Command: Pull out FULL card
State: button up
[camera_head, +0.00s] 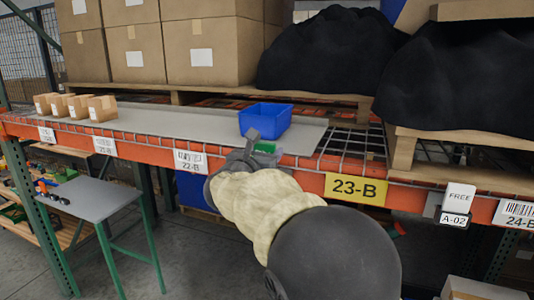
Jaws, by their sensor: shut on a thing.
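My gripper (254,146) is at the front edge of the shelf, just in front of the blue bin, seen from behind. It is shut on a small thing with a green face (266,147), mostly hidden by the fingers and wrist. No writing on it can be read, so I cannot tell if it is the FULL card or if it still sits in a holder. A white card reading FREE (459,196) stands above an A-02 label (453,220) on the beam to the right.
An open blue bin (265,118) stands on the grey shelf deck behind my gripper. The orange beam (300,178) carries a yellow 23-B label (356,189). Small boxes (102,108) sit at left. A grey table (88,198) stands below left.

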jog(key=b+v, duration=0.2)
jog(key=v, duration=0.5)
dwell(0.7)
